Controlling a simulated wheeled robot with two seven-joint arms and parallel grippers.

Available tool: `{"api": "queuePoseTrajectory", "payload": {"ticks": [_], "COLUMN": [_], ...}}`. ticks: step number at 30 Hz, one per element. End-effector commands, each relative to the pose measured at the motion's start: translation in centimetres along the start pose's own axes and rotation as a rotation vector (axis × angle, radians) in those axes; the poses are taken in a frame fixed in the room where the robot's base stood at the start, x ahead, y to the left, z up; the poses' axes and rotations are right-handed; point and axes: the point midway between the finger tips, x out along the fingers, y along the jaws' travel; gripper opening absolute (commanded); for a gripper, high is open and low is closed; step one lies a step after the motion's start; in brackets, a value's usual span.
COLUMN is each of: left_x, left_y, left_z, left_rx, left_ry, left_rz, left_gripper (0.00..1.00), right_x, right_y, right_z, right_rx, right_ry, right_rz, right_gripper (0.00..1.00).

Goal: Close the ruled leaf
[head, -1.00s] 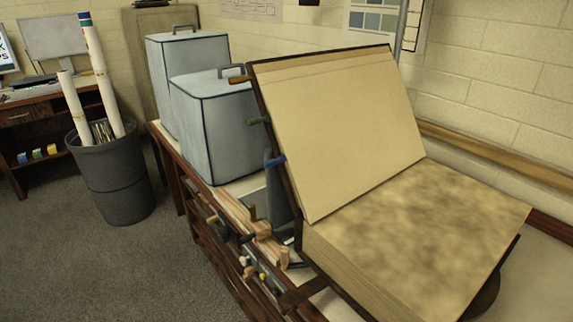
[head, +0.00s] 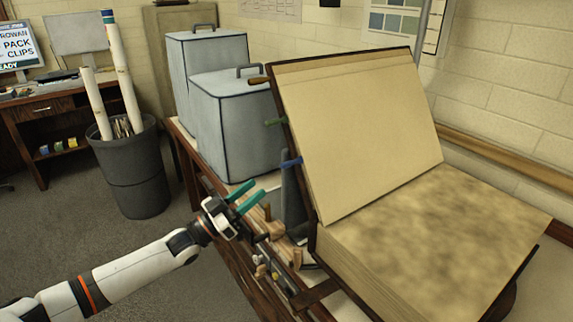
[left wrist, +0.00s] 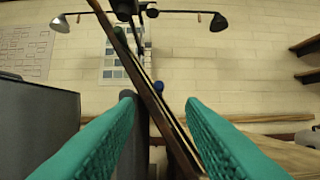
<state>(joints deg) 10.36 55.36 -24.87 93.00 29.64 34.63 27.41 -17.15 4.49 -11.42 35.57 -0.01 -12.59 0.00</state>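A big book-like block stands open on the bench. Its raised leaf (head: 360,135) is tan with a dark border, a line across its top, and leans back steeply. The block's lower face (head: 440,235) is mottled tan. My left gripper (head: 259,187) is open and empty, left of the leaf and below the blue tab. My right gripper is out of view.
Two grey covered boxes (head: 235,130) stand behind and left of the leaf. Small wooden tools (head: 282,245) and a dark upright piece (head: 293,200) sit at the bench's front edge near my gripper. A bin with rolls (head: 135,175) stands on the floor at left.

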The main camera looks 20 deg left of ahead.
Motion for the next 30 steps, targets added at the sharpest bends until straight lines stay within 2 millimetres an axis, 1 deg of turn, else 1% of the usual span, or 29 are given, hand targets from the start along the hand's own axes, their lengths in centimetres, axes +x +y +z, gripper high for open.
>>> {"api": "queuePoseTrajectory", "payload": {"ticks": [5, 9, 15, 18, 21, 30], "left_x": [3.2, 6.1, 9.5, 10.5, 11.1, 11.3], "left_y": [0.1, 0.1, 0.1, 0.1, 0.1, 0.1], "left_z": [0.3, 0.3, 0.1, 0.0, -0.1, -0.2], "left_rx": [0.002, 0.004, 0.003, 0.003, 0.003, 0.003], "left_ry": [-0.003, -0.002, 0.001, 0.002, 0.004, 0.004], "left_rz": [0.002, 0.002, 0.004, 0.004, 0.003, 0.004], "left_gripper": [0.36, 0.36, 0.36, 0.36, 0.36, 0.36], "right_x": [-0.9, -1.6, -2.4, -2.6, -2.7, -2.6], "right_y": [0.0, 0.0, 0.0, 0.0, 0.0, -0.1], "right_z": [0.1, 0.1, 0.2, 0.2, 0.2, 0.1], "right_rx": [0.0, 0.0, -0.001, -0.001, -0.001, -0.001], "right_ry": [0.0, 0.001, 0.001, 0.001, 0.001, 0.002], "right_rz": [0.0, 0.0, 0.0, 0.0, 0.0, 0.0], "right_gripper": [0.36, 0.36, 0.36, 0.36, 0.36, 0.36]}}
